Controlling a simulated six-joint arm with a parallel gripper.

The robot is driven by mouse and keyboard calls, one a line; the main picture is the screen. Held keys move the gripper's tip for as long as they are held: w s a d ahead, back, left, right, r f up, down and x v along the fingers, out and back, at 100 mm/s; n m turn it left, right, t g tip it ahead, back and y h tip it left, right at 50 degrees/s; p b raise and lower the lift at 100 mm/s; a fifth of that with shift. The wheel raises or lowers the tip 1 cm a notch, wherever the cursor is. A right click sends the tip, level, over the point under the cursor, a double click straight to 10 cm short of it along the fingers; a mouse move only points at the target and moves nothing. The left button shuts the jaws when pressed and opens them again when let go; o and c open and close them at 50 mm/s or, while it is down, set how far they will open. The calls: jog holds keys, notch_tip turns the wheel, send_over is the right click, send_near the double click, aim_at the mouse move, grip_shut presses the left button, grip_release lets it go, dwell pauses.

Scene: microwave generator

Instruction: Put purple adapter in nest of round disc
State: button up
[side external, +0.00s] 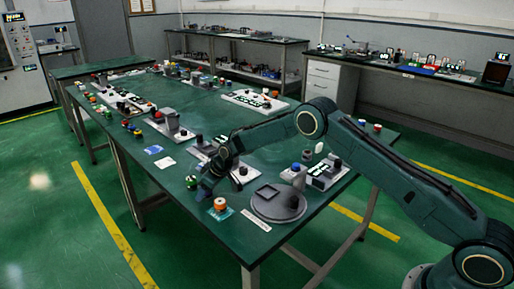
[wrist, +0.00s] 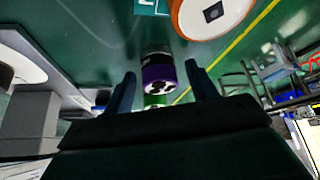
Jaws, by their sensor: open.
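The purple adapter (wrist: 157,72) shows in the wrist view between the two fingers of my gripper (wrist: 160,82), with a dark part above it in the picture and a green part below. The fingers are open, with a visible gap on both sides of it. In the side view my gripper (side external: 203,192) is low over the near left table edge, beside a small green piece (side external: 191,182). I cannot make out the purple adapter there. The grey round disc (side external: 268,212) lies to the right, with a square nest (side external: 266,191) and a black block on it.
An orange and white cylinder (side external: 220,204) stands on a teal card between my gripper and the disc; it also shows in the wrist view (wrist: 210,14). A white label strip (side external: 256,220) lies in front of the disc. Blocks and fixtures crowd the table behind.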

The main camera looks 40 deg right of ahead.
jog(key=v, duration=1.3)
jog(key=shift+r, duration=0.4)
jog(key=s+d+r+m+h, duration=0.1)
jog(key=s+d+r+m, duration=0.1)
jog(key=s+r, duration=1.75)
jog(key=s+d+m+h, duration=0.1)
jog(key=s+d+m, duration=0.1)
jog(key=s, duration=2.3)
jog(key=shift+s+f, duration=0.25)
jog(key=shift+f, duration=0.1)
jog(key=shift+o, duration=0.4)
jog(key=shift+s+f+m, duration=0.2)
jog(key=shift+s+m, duration=0.1)
jog(key=shift+s, duration=0.2)
